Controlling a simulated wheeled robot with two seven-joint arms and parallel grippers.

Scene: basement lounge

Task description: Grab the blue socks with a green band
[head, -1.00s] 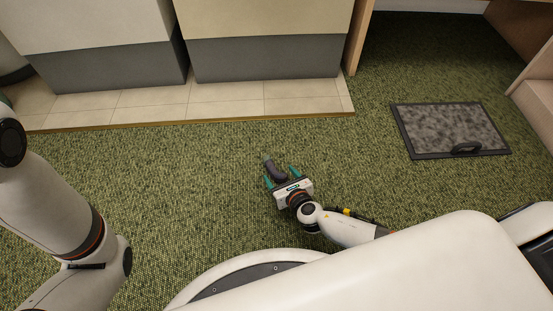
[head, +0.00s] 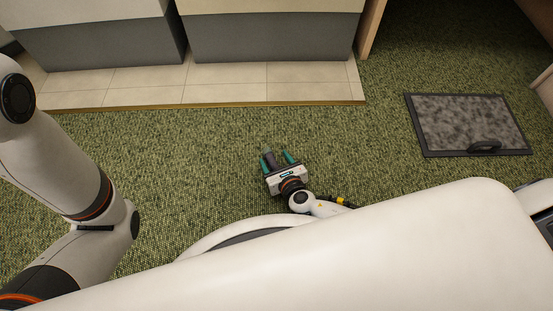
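A dark bluish sock (head: 271,159) with a greenish end lies on the green carpet near the middle of the head view. My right gripper (head: 276,157) reaches down to it from the near side. Its two teal fingers stand apart, one on each side of the sock, with a clear gap on the right. The near part of the sock is hidden by the gripper body. My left arm shows at the left edge; its gripper is out of view.
A tiled ledge (head: 225,94) with grey and cream cabinets (head: 270,45) runs along the back. A grey mat with a dark frame (head: 465,118) lies at the right, a dark curved object (head: 485,146) at its near edge. Carpet around the sock is clear.

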